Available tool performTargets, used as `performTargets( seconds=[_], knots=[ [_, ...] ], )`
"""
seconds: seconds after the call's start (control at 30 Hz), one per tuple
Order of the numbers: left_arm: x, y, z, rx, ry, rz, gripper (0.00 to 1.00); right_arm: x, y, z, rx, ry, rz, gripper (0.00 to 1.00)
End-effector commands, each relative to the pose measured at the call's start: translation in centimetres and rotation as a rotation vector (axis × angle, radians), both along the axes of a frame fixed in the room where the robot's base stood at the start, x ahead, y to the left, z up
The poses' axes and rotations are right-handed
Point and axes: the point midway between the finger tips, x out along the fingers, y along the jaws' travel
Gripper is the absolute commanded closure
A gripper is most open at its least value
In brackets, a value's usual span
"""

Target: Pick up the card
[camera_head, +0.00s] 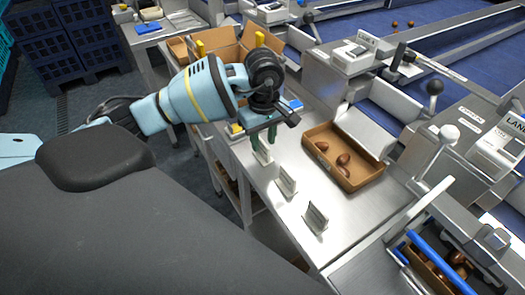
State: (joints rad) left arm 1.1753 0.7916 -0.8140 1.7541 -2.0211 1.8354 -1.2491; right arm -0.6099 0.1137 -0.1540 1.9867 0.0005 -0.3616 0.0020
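My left gripper (264,148) points down at the far end of the metal bench, its two dark green fingers apart. A small pale upright piece (263,157), which looks like a card in a stand, is right below and between the fingertips. I cannot tell whether they touch it. Two similar upright pieces stand nearer on the bench, a middle one (286,184) and a front one (315,217). Which one is the card is not clear. My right gripper is not in view.
A cardboard tray (372,180) with several brown dates stands right of the upright pieces. A weighing machine with levers (432,95) is behind it. Open cardboard boxes (222,46) lie beyond my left arm. A blue-edged bin (432,262) with dates is at lower right.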

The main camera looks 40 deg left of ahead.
Motion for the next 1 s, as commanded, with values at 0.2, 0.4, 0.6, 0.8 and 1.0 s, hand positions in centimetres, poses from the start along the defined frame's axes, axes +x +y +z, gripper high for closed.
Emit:
performTargets(
  seconds=[0.2,0.4,0.6,0.8,1.0],
  knots=[
    [-0.1,0.0,-2.5,-0.001,-0.001,0.0,0.66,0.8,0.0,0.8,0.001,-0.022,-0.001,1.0],
    [0.0,0.0,-3.0,-0.001,-0.002,-0.001,0.66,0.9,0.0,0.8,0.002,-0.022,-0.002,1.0],
    [0.0,0.0,-2.9,-0.001,-0.002,-0.001,0.79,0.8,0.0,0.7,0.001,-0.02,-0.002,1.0],
    [0.0,0.0,-2.9,-0.001,-0.002,-0.001,1.0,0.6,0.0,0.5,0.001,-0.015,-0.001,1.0],
    [0.0,0.0,-2.9,-0.001,-0.002,-0.001,1.0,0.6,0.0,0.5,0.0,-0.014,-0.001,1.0]
  ],
)
